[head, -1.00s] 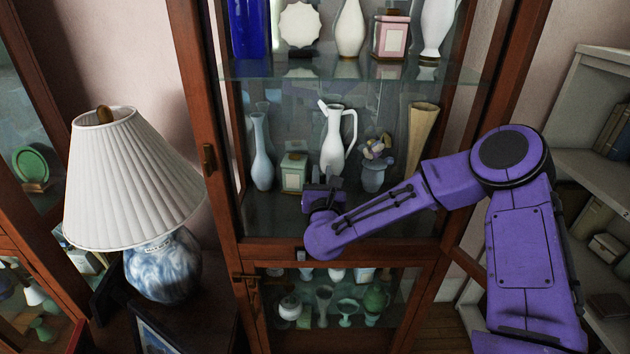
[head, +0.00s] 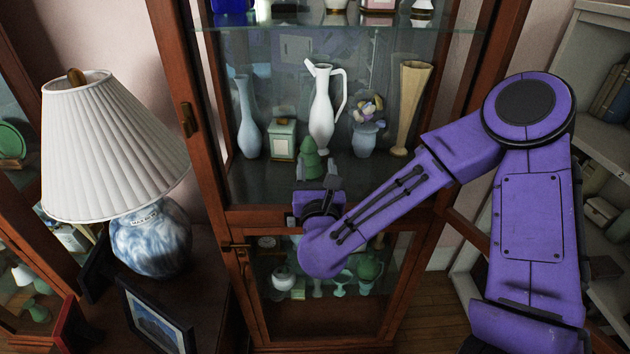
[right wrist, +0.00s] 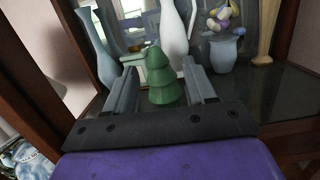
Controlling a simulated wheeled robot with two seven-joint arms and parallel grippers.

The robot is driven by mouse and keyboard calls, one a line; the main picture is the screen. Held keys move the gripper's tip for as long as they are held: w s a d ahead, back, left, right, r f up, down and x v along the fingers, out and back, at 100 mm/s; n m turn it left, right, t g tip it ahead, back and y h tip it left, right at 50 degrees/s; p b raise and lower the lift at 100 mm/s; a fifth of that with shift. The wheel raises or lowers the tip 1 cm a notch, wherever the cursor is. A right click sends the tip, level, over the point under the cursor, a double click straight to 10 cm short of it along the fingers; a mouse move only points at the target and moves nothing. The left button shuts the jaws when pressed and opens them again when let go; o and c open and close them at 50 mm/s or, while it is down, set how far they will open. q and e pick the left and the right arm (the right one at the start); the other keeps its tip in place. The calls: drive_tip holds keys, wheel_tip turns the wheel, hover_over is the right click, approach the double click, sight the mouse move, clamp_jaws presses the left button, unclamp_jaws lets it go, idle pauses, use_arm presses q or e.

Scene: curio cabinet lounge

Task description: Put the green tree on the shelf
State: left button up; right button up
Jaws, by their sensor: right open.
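The green tree (head: 310,160) is a small tiered cone standing upright on the glass shelf (head: 245,188) of the cabinet, near its front edge. It also shows in the right wrist view (right wrist: 161,78). My right gripper (head: 319,172) is open at the shelf's front, pointing into the cabinet. In the right wrist view, its fingers (right wrist: 162,82) lie to either side of the tree, with a visible gap on each side. The tree's lowest part is close to the gripper's palm. My left gripper is out of view.
Behind the tree stand a green-and-white box (head: 283,139), a white pitcher (head: 322,112), a blue vase (head: 248,120), a flower pot (head: 365,138) and a tan vase (head: 410,105). A lamp (head: 115,150) and picture frame (head: 155,320) are left of the cabinet.

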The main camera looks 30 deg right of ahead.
drive_tip(key=s+a+f+n+g+y, duration=0.1)
drive_tip(key=s+f+n+g+y, duration=0.15)
drive_tip(key=f+n, duration=0.55)
drive_tip(key=s+a+f+n+g+y, duration=0.15)
drive_tip(key=s+f+n, duration=0.35)
drive_tip(key=f, duration=0.5)
drive_tip(key=s+a+f+n+g+y, duration=0.1)
drive_tip(key=s+f+n+g+y, duration=0.1)
drive_tip(key=f+n, duration=0.65)
drive_tip(key=s+d+f+n+g, duration=0.1)
drive_tip(key=s+f+n+g, duration=0.3)
drive_tip(key=s+f+n, duration=0.3)
drive_tip(key=s+d+f+n+g, duration=0.1)
drive_tip(key=s+f+n+g, duration=0.2)
drive_tip(key=s+f+n, duration=0.4)
drive_tip(key=s, duration=0.6)
drive_tip(key=shift+s+d+g+y, duration=0.3)
drive_tip(key=shift+d+g+y, duration=0.05)
drive_tip(key=shift+g+y, duration=0.05)
